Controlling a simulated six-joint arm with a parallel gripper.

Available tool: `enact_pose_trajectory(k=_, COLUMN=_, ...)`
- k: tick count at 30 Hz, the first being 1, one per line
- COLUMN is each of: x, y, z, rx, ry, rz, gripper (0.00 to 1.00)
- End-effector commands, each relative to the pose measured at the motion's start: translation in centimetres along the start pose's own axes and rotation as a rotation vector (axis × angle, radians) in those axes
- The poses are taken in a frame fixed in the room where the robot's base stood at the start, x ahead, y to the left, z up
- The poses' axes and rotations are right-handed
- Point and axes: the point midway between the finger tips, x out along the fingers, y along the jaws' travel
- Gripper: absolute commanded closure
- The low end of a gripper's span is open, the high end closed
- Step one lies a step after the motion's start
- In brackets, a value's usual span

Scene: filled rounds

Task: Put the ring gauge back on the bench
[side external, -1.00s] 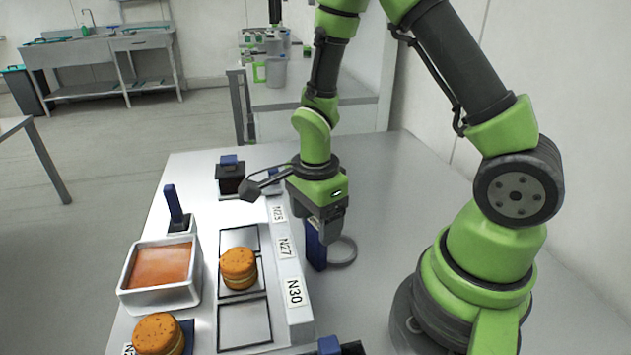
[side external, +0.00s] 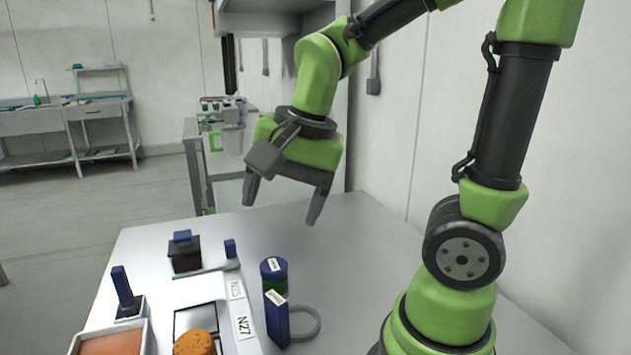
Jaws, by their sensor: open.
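The ring gauge, a grey ring (side external: 318,322) with an upright blue handle (side external: 277,320) beside it, is on the bench (side external: 345,245), right of the labelled strip. The ring appears to lie flat on the bench top. The handle has a pale label on its top. My gripper (side external: 282,203) is raised well above the bench, behind and above the gauge in the picture. Its two fingers are spread wide and nothing is between them.
A blue and green cylinder (side external: 273,275) stands just behind the handle. A strip labelled N25 and N27 (side external: 243,322), a filled round (side external: 195,343), a tray (side external: 144,343) and blue-handled tools (side external: 122,292) occupy the left.

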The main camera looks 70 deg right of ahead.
Motion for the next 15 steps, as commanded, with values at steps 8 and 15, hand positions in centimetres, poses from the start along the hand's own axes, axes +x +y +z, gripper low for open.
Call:
enact_pose_trajectory(k=8, x=-5.4, y=2.7, z=3.1, rx=-0.680, ry=0.107, rz=-0.271, gripper=0.28)
enact_pose_trajectory(k=15, x=-6.2, y=3.6, z=3.9, rx=-0.871, ry=0.161, rz=-0.328, gripper=0.28)
